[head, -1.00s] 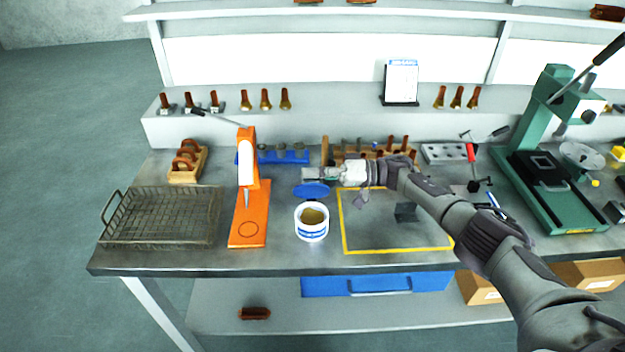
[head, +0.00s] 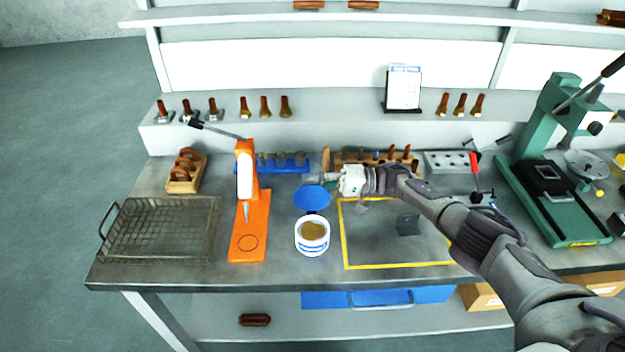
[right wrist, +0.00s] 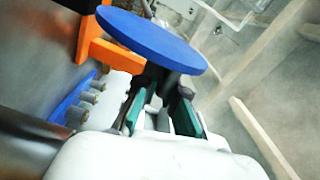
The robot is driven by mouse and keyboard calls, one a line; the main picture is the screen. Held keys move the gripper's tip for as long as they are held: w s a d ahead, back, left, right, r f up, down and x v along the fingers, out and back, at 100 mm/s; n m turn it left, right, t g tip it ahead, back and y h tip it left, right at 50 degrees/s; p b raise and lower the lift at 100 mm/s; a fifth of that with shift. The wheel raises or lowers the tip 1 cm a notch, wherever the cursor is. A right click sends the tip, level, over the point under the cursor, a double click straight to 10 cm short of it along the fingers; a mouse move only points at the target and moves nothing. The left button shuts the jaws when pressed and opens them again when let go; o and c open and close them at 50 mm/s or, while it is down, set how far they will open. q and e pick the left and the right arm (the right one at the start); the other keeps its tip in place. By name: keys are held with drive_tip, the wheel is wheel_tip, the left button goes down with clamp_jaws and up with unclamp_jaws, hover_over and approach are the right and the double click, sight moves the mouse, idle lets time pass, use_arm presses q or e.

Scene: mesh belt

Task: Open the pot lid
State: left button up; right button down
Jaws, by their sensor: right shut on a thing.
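The white pot (head: 312,240) with a blue band stands on the bench with its mouth open, and brownish contents show inside. Its blue lid (head: 311,198) is tilted up behind the mouth, at the pot's back edge. My right gripper (head: 318,180) is at the lid's upper far edge, fingers pointing left. In the right wrist view the blue lid (right wrist: 152,38) lies just beyond the fingertips, and the dark fingers (right wrist: 168,85) are close together behind it. The exact contact is partly hidden by the lid. My left gripper is not in view.
An orange press (head: 247,205) stands left of the pot, with a wire basket (head: 160,230) farther left. A blue rack (head: 285,163) and a wooden rack (head: 365,160) stand behind. The yellow-framed area (head: 375,240) on the right holds one small dark block.

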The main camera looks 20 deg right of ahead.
drive_tip(key=shift+w, duration=0.1)
drive_tip(key=c, duration=1.3)
unclamp_jaws()
drive_tip(key=shift+d, duration=0.1)
drive_tip(key=v, duration=1.2)
